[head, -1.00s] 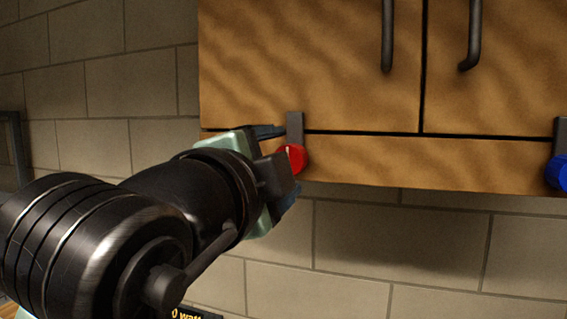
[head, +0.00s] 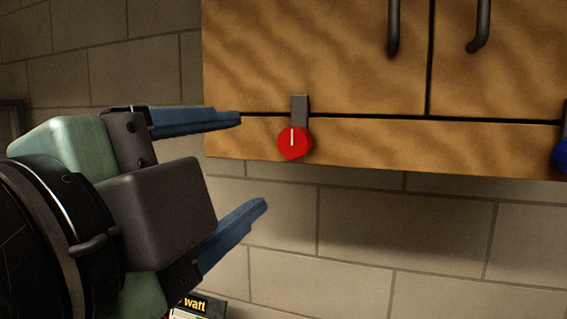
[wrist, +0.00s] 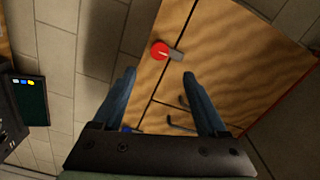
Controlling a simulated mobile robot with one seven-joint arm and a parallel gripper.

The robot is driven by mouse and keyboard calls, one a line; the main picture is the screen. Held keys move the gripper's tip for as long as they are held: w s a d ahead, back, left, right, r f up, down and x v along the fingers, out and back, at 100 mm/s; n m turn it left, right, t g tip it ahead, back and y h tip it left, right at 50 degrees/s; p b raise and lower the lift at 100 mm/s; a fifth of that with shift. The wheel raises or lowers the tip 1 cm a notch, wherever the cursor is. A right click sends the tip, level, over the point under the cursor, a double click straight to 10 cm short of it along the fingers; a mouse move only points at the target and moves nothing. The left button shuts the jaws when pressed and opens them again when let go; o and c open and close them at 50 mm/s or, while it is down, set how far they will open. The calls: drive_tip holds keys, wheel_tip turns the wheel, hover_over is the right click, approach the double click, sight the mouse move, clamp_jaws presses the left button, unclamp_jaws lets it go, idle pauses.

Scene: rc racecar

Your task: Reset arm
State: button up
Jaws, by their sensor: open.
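My gripper (head: 252,162) is open and empty in the head view, its two blue fingers spread apart. It stands to the left of a red knob (head: 294,142) with a white mark, and does not touch it. The knob sits on a grey bracket (head: 300,104) at the lower edge of a wooden cabinet (head: 380,150). In the wrist view the fingers (wrist: 160,82) point toward the cabinet (wrist: 205,50), and the red knob (wrist: 159,50) shows beyond them.
A blue knob (head: 560,155) sits at the cabinet's right. Dark handles (head: 393,30) stick out from the doors. A tiled wall (head: 400,235) lies below and behind. A dark device with a green panel (wrist: 30,100) is at the left in the wrist view.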

drive_tip(key=s+d+r+n+t+y, duration=0.1)
drive_tip(key=d+r+n+t+y, duration=0.1)
drive_tip(key=n+t, duration=0.3)
drive_tip(key=d+r+n+t+y, duration=0.2)
drive_tip(key=n+t, duration=0.3)
drive_tip(key=n, duration=0.8)
drive_tip(key=shift+s+d+r+y, duration=0.3)
drive_tip(key=shift+s+r+y, duration=0.1)
drive_tip(key=shift+r+y, duration=0.45)
